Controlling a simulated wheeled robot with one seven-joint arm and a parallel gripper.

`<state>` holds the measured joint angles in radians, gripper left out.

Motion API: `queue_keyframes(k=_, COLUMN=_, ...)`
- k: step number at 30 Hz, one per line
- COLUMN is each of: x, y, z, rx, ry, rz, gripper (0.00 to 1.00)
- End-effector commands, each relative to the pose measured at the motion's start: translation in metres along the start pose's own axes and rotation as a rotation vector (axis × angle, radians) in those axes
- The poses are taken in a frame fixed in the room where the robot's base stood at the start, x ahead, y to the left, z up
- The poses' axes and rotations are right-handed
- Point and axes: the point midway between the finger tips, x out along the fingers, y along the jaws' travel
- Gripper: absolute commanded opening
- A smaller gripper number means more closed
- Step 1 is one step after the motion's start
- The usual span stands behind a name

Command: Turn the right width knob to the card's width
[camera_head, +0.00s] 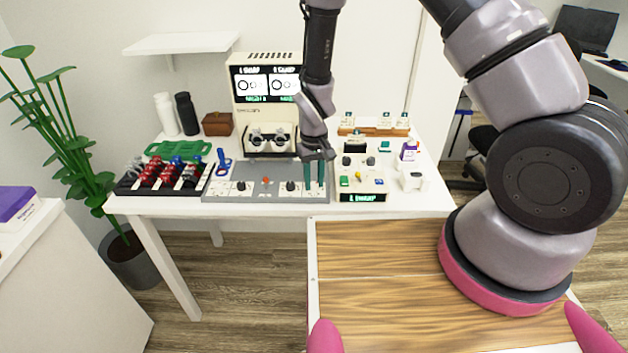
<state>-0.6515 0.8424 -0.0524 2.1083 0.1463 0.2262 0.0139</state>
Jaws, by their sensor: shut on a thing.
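A grey panel (265,197) with white plates and small knobs lies at the front of the white table. A black knob (241,186) is on its left part and another black knob (290,186) is right of the middle, with a red knob (265,180) between them. My gripper (314,184) points down at the panel's right end, its teal fingers shut on what I take to be the right width knob. That knob is mostly hidden by the fingers, and its setting cannot be read. The card's width cannot be read either.
Behind the panel stands a trial frame (270,137) below a cream machine with lit screens (267,84). A lens tray (165,176) is left. A cream control box (362,197) stands close to the right of my gripper. Small cards (385,121) stand on a wooden holder behind.

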Motion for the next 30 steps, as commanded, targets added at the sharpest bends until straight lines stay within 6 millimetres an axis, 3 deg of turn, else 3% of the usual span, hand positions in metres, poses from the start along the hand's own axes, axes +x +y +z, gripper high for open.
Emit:
queue_keyframes(k=14, x=-0.0005, y=0.0003, z=-0.0005, rx=0.015, ry=0.001, rz=0.0, gripper=0.0)
queue_keyframes(k=15, x=-0.0005, y=0.0003, z=-0.0005, rx=0.015, ry=0.001, rz=0.0, gripper=0.36)
queue_keyframes(k=17, x=-0.0005, y=0.0003, z=-0.0005, rx=0.015, ry=0.001, rz=0.0, gripper=0.59)
queue_keyframes(k=26, x=-0.0004, y=0.0001, z=-0.0002, rx=0.014, ry=0.001, rz=0.0, gripper=0.62)
queue_keyframes(k=30, x=-0.0091, y=-0.0003, z=-0.001, rx=0.014, ry=0.003, rz=-0.001, gripper=0.62)
